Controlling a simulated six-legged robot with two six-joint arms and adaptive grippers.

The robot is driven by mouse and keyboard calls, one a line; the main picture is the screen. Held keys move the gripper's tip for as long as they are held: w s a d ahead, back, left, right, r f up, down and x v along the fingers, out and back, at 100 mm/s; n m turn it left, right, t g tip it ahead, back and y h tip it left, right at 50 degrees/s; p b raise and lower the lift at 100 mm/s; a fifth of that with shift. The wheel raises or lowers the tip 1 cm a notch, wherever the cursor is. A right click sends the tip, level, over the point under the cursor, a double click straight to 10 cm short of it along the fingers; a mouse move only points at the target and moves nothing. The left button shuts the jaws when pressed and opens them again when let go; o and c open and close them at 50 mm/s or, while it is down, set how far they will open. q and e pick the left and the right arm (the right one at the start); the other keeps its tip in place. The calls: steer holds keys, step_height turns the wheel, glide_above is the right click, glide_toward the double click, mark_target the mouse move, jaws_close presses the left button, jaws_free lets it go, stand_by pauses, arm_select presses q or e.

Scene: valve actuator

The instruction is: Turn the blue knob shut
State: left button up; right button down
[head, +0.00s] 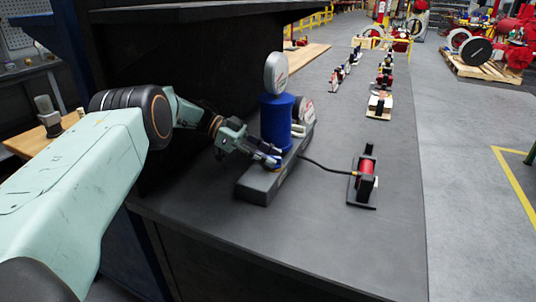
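A valve actuator stands on the dark grey workbench (370,240). It has a dark block base (262,187), an upright blue cylinder (278,125) and a round grey gauge (276,73) on top. My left gripper (268,159) reaches in from the left, low in front of the cylinder and over the base. A small bit of blue and yellow shows at its fingertips; the blue may be the knob, mostly hidden by the fingers. I cannot tell whether the fingers are apart or closed on it. My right gripper is not in view.
A cable runs right from the base to a red and black device (365,180) on the bench. Several small devices stand farther back. A dark shelf (180,14) overhangs the bench behind my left arm. The bench's right front is clear.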

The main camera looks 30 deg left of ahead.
arm_select(q)
steer(key=shift+r, duration=0.2)
step_height(320, 180, up, 9)
steer(key=shift+r, duration=0.3)
steer(key=shift+o, duration=0.2)
